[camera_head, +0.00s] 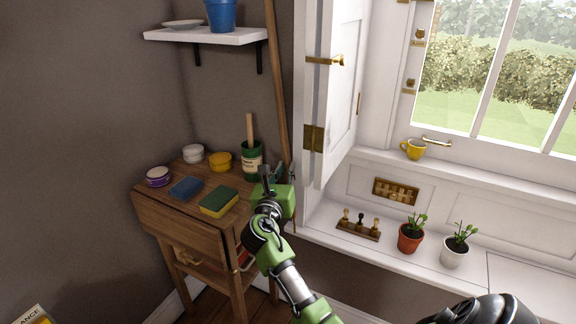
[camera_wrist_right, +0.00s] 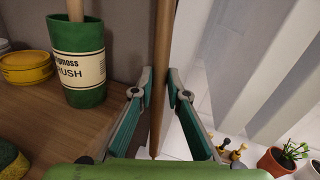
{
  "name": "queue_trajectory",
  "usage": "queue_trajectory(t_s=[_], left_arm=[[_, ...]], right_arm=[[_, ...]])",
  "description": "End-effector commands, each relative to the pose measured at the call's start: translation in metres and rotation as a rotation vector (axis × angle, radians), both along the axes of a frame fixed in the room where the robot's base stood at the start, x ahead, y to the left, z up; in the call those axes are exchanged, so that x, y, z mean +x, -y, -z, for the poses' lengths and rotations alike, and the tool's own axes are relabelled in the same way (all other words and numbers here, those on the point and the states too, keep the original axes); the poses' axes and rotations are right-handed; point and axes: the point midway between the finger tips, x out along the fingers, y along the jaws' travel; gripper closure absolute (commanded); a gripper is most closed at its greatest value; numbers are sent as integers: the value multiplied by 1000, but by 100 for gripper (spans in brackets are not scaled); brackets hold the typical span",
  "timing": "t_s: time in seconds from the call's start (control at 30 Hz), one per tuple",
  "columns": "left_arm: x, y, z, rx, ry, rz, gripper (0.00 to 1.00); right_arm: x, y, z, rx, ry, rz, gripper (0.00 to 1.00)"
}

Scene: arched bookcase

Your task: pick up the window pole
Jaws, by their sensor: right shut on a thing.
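The window pole (camera_head: 276,75) is a long, thin brown wooden pole. It stands nearly upright between the small wooden table and the white shutter, and its top runs out of the head view. In the right wrist view the pole (camera_wrist_right: 162,50) passes between the two fingers. My right gripper (camera_head: 277,174) is shut on the pole low down, beside the table's right back corner; the fingers (camera_wrist_right: 159,88) lie on either side of it. The pole's lower part is mostly hidden by my gripper in the head view. My left gripper is not in view.
The wooden table (camera_head: 158,204) carries a green brush pot (camera_head: 251,162), sponges (camera_head: 219,202) and small tins. A white shelf (camera_head: 215,37) with a blue pot (camera_head: 221,14) hangs above. The open shutter (camera_head: 342,100) stands close right of the pole. Potted plants (camera_head: 410,237) stand on the sill.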

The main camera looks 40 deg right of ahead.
Motion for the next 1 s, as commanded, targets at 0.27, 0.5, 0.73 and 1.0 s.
queue_trajectory(t_s=[0.27, 0.5, 0.73, 1.0], left_arm=[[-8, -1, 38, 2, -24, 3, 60], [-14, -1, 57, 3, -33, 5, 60], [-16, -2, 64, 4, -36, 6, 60], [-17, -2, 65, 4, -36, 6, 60]], right_arm=[[-47, -61, -3, 0, 3, -2, 100], [-79, -101, -3, -1, 4, 1, 100], [-92, -118, -3, -1, 6, 2, 100], [-94, -120, -3, -2, 6, 1, 100]])
